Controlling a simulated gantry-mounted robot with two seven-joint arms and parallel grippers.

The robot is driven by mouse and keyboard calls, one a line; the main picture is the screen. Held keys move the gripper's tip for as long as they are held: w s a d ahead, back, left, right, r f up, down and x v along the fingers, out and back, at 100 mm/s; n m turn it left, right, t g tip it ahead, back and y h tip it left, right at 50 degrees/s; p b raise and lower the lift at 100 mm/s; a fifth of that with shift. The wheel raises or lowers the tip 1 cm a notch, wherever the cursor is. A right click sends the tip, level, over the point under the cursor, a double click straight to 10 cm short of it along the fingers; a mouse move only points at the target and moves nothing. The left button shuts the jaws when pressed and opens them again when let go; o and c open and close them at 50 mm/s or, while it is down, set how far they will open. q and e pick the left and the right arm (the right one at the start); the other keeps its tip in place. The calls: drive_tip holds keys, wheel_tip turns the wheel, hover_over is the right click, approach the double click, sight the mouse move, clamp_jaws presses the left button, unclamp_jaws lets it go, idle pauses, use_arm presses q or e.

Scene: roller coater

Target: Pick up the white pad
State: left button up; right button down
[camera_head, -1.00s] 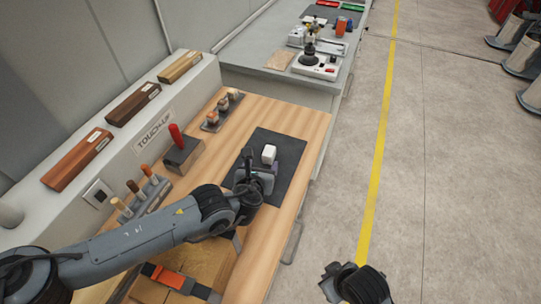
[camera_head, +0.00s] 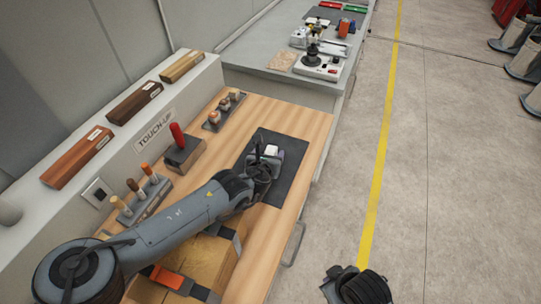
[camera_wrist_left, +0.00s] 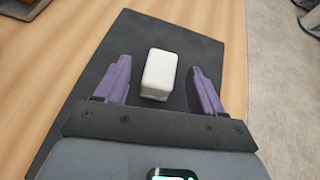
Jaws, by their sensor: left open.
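The white pad (camera_wrist_left: 159,74) is a small white block with rounded edges. It lies on a dark mat (camera_wrist_left: 210,48) on the wooden bench. In the head view the pad (camera_head: 271,150) is partly hidden by my left gripper (camera_head: 268,158). In the left wrist view my left gripper (camera_wrist_left: 159,85) is open, with its purple fingers on either side of the pad. A gap shows between each finger and the pad. My right gripper (camera_head: 340,280) shows at the bottom of the head view, over the floor; its jaws are not clear.
On the bench stand a red-handled tool in a block (camera_head: 183,150), a rack of wooden-handled tools (camera_head: 143,195) and a small tray of pieces (camera_head: 223,110). A strapped cardboard box (camera_head: 205,262) is near my left arm. The mat's far end is bare.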

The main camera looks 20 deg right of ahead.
use_arm(q)
drive_tip(key=shift+w+d, duration=0.1)
drive_tip(key=shift+w, duration=0.05)
drive_tip(key=shift+c, duration=0.2)
drive_tip(key=c, duration=1.1)
